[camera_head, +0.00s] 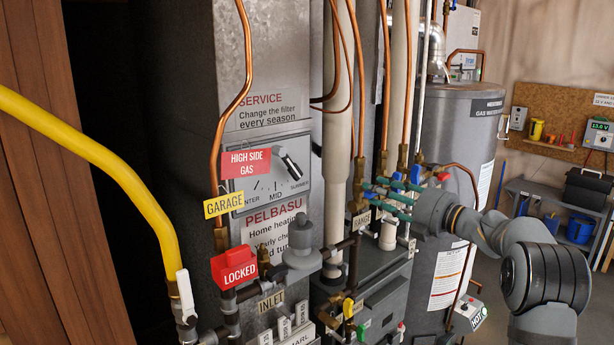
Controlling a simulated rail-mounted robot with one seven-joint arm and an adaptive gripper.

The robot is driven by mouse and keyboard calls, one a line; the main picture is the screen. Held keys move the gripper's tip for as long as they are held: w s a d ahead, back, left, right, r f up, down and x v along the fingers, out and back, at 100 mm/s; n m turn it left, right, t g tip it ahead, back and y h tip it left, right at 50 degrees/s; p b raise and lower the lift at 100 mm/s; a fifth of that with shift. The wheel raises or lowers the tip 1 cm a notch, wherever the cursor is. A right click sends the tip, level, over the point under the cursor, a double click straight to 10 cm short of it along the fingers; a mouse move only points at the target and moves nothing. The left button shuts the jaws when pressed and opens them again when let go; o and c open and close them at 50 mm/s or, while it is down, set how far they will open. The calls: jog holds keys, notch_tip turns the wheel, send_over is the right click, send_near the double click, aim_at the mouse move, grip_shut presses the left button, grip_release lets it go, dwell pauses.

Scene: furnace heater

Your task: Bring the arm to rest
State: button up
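My arm (545,275) comes in at the lower right and reaches left across the front of the grey water heater (455,125). The end of my arm, with my gripper (424,222), is close to a cluster of green, blue and red valve handles (400,195). The fingers are small and not clearly distinguishable there, so I cannot tell whether they are open, shut or touching a handle.
A grey furnace cabinet (270,100) with a dial fills the middle. A red lock-out cover (234,267) marked LOCKED sits lower, beside a yellow gas hose (110,165). Copper pipes run vertically. A workbench (560,195) and pegboard (565,115) stand at the back right.

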jog(key=n, duration=0.3)
jog(key=shift+s+r+b, duration=0.1)
jog(key=shift+s+b, duration=0.05)
jog(key=shift+b, duration=0.15)
